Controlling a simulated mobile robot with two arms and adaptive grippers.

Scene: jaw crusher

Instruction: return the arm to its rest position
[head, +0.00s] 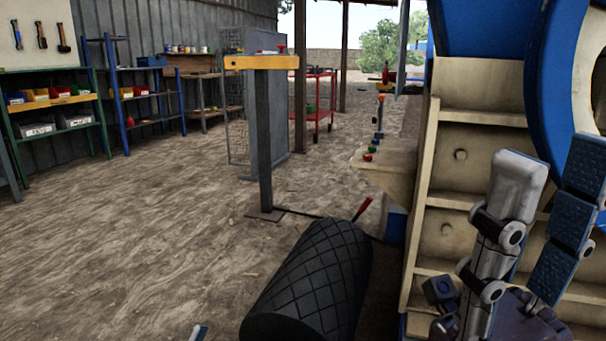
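My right gripper (553,170) is at the lower right, pointing up, in front of the cream ribbed side of the jaw crusher (455,170). Its grey finger and its blue padded finger stand apart with nothing seen between them. I cannot tell whether it touches the crusher. A small blue and pale tip at the bottom edge, left of centre, looks like part of my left gripper (198,333). The rest of it is out of frame, so its opening is hidden.
A dark ribbed roller (315,275) lies low in the centre, near a red-handled lever (362,208). A post with a yellow top (262,62) stands beyond it. Shelves with bins (50,97) line the left wall. The floor at left (120,240) is clear.

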